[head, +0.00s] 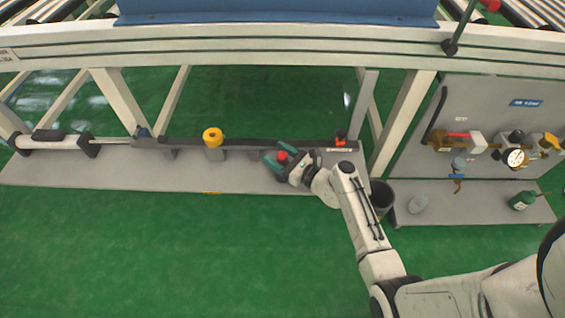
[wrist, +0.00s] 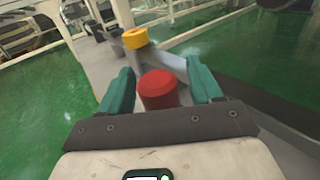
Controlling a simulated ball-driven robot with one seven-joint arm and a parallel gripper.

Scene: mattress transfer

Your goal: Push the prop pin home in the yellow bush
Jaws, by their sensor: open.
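The yellow bush (head: 213,138) stands on a grey block on the long grey ledge, left of my gripper in the head view. It also shows beyond my fingers in the wrist view (wrist: 135,38). A red cylinder (wrist: 158,90), possibly the head of the prop pin, is between my two teal fingers, with gaps on both sides. The red piece also shows at my gripper in the head view (head: 282,156). My gripper (wrist: 158,72) is open around it. Whether a shank lies below the red cylinder is hidden. No pin shows in the bush.
A dark rail (head: 185,142) runs along the ledge behind the bush. A dark bin (head: 381,196) and a valve panel (head: 475,120) are further right. Green floor in front is clear.

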